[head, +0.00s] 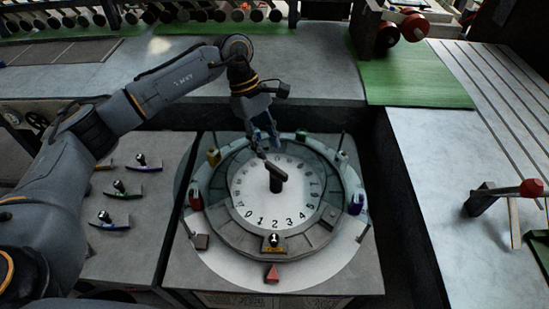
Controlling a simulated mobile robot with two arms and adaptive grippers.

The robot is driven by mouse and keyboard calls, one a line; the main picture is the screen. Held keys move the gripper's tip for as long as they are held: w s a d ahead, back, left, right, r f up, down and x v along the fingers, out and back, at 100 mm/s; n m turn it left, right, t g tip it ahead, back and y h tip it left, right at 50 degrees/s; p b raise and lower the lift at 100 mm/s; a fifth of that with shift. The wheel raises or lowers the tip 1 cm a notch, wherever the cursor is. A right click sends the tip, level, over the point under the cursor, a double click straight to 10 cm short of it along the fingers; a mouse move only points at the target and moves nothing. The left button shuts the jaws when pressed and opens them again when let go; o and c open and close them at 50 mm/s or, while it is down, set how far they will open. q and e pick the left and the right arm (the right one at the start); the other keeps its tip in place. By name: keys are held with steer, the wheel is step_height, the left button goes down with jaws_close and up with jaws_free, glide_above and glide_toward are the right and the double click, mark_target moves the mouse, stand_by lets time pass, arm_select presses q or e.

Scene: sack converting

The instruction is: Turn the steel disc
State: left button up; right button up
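The round steel disc (230,239) lies on a grey stand at the centre of the head view. Its ring carries small coloured pieces, and a white numbered dial (257,206) sits in the middle. A dark bar handle (278,179) stands at the dial's centre. My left gripper (266,144) points down over the far part of the dial, just behind the handle. Its two fingers look apart, with nothing clearly between them. I cannot tell whether a fingertip touches the handle. A red pointer (272,273) sits at the disc's near edge. My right gripper is not in view.
Several small coloured-base stamps (123,190) lie on the grey surface to the left. A green mat (410,75) lies at the back right. A red-ended tool (505,194) rests on the right bench. Thin upright pins stand around the disc.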

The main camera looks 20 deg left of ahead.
mark_target(276, 168)
arm_select(q)
steer(key=p+x, duration=0.1)
steer(key=x, duration=0.5)
steer(key=shift+d+f+p, duration=0.15)
steer(key=shift+p, duration=0.25)
steer(key=shift+w+f, duration=0.1)
steer(key=shift+f, duration=0.15)
jaws_close()
